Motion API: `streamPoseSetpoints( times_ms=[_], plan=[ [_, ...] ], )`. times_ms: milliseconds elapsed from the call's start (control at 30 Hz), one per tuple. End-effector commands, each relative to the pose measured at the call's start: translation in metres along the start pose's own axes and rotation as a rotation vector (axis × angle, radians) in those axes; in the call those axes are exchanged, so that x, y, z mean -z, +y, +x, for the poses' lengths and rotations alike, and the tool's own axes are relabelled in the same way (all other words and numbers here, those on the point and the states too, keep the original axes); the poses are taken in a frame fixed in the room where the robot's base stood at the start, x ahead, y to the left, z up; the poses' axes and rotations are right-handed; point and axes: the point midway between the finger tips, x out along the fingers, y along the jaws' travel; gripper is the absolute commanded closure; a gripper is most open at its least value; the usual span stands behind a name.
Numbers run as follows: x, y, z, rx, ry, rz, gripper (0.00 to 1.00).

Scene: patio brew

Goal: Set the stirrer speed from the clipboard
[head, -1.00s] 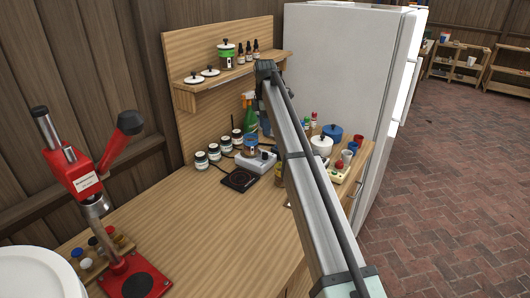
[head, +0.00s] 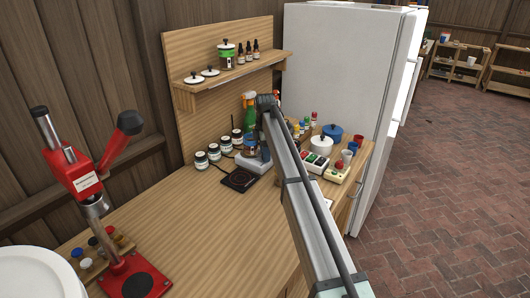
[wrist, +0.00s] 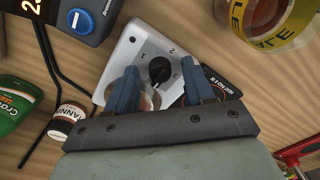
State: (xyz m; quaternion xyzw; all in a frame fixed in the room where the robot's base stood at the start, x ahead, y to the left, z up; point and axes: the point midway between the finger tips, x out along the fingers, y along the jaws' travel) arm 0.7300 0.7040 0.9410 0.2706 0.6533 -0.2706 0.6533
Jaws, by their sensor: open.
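The stirrer is a pale box; in the head view part of it (head: 248,163) shows on the counter behind my arm. In the wrist view the stirrer (wrist: 122,60) fills the middle, with a black round knob (wrist: 159,70) and printed numbers around it. My gripper (wrist: 160,67) is open, its two blue fingers on either side of the knob. I cannot tell whether they touch it, nor exactly where the knob points. A round vessel shows partly between the fingers. I cannot make out the clipboard in either view.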

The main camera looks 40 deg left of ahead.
Motion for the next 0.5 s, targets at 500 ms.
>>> streamPoseSetpoints(
  times_ms=[500],
  plan=[
    [0.0000, 0.0000, -0.0004, 0.000, 0.000, 0.000, 0.79]
  ],
)
